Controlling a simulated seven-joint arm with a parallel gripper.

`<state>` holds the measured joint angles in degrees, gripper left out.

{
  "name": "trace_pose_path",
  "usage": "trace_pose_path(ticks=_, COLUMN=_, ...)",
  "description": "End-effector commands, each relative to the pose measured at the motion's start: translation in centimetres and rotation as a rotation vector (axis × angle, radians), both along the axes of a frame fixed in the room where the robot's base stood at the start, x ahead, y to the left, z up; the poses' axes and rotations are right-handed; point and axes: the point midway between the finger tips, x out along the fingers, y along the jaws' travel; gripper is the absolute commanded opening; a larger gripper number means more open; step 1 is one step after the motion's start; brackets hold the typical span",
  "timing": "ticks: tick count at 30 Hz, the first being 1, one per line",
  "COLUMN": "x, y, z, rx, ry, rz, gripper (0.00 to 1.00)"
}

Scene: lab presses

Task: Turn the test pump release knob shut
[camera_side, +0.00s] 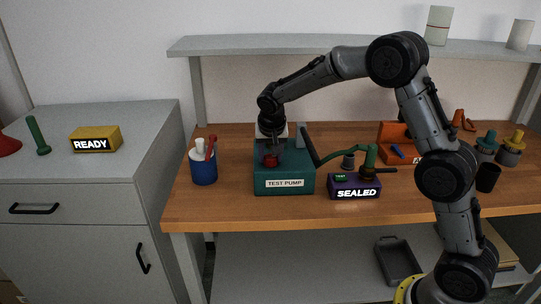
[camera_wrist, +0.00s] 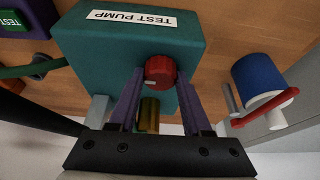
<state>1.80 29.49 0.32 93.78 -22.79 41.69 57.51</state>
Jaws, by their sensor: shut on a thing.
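The test pump (camera_side: 284,182) is a teal box with a white "TEST PUMP" label, standing on the wooden bench; it also shows in the wrist view (camera_wrist: 115,45). Its red release knob (camera_wrist: 160,70) is round, with a small pale mark on its rim. In the side view the knob (camera_side: 271,160) is partly hidden under my gripper. My gripper (camera_wrist: 157,78) comes down from above, its two purple fingers on either side of the knob and shut on it. A brass-coloured part (camera_wrist: 149,115) shows between the fingers.
A blue cup with a red-handled tool (camera_side: 204,168) stands close left of the pump. A purple "SEALED" box (camera_side: 355,187) and a green hose (camera_side: 345,150) are on its right. A shelf (camera_side: 300,43) runs above the bench. A yellow "READY" box (camera_side: 95,139) sits on the left cabinet.

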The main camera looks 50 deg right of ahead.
Motion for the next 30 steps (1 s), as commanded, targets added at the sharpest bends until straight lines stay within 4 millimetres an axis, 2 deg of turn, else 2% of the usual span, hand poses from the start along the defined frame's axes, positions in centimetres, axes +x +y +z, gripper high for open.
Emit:
trace_pose_path(ticks=11, x=-0.11, y=-0.18, z=0.13, rx=0.001, ry=-0.002, rz=0.2, gripper=0.0)
trace_pose_path(ticks=30, x=-0.15, y=-0.55, z=0.13, rx=0.003, ry=-0.004, rz=0.798, gripper=0.0)
